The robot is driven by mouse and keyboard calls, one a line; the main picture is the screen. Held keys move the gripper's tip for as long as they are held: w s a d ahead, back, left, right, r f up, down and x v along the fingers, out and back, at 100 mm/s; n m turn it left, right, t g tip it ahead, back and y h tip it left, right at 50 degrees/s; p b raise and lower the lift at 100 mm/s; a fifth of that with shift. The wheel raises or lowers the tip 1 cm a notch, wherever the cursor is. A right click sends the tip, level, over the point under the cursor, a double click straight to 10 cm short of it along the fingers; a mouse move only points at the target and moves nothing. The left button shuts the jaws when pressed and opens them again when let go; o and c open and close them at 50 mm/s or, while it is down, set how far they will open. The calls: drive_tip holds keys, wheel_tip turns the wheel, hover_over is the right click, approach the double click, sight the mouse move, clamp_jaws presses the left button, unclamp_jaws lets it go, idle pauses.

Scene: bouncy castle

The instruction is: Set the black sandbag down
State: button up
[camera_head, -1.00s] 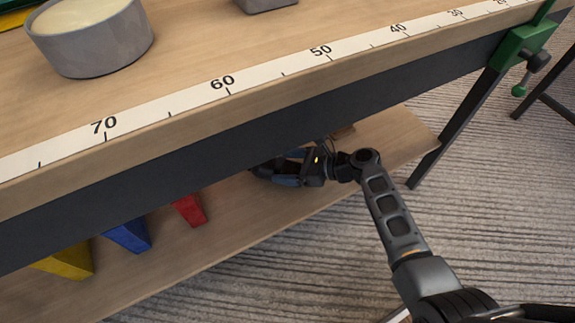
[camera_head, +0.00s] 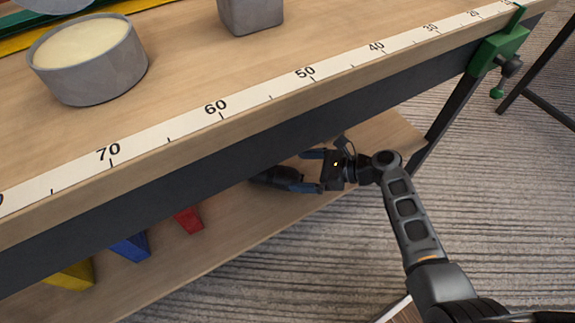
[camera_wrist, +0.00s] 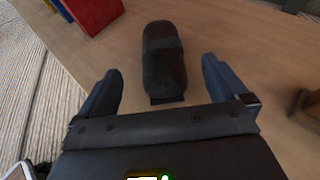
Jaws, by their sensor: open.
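The black sandbag (camera_wrist: 163,62) lies on the wooden lower shelf (camera_wrist: 270,80), seen in the wrist view between and beyond my two fingers. In the head view the sandbag (camera_head: 276,178) lies on the same shelf under the workbench, partly hidden by the bench's front rail. My gripper (camera_wrist: 160,88) is open, with one finger on each side of the sandbag's near end and gaps between. In the head view my gripper (camera_head: 312,172) is at the right of the sandbag, low over the shelf.
Red (camera_head: 189,219), blue (camera_head: 130,246) and yellow (camera_head: 72,275) blocks stand on the shelf to the left. A brown wooden object (camera_wrist: 305,106) is at right in the wrist view. The bench's dark rail (camera_head: 200,180) overhangs the shelf. A green clamp (camera_head: 500,50) is at the bench's right end.

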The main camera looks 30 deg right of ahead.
drive_tip(key=shift+p+v, duration=0.55)
drive_tip(key=shift+v, duration=1.8)
drive_tip(key=s+f+n+g+h, duration=0.15)
drive_tip(key=s+n+h, duration=0.3)
drive_tip(key=s, duration=0.55)
drive_tip(key=s+f+n+t+h, duration=0.1)
drive_tip(key=s+f+n+h, duration=0.25)
drive_tip(key=s+n, duration=0.45)
drive_tip(key=s+a+r+n+t, duration=0.2)
drive_tip(key=s+r+n, duration=0.2)
drive_tip(key=r, duration=0.5)
drive_tip(key=s+a+r+n+t+h, duration=0.1)
drive_tip(key=s+r+n, duration=0.4)
drive_tip(key=r, duration=0.5)
drive_tip(key=s+a+r+n+t, duration=0.3)
drive_tip(key=s+a+r+n, duration=0.2)
drive_tip(key=r, duration=0.5)
drive_tip(key=shift+s+r, duration=0.2)
drive_tip(key=shift+r, duration=0.05)
drive_tip(key=shift+n, duration=0.25)
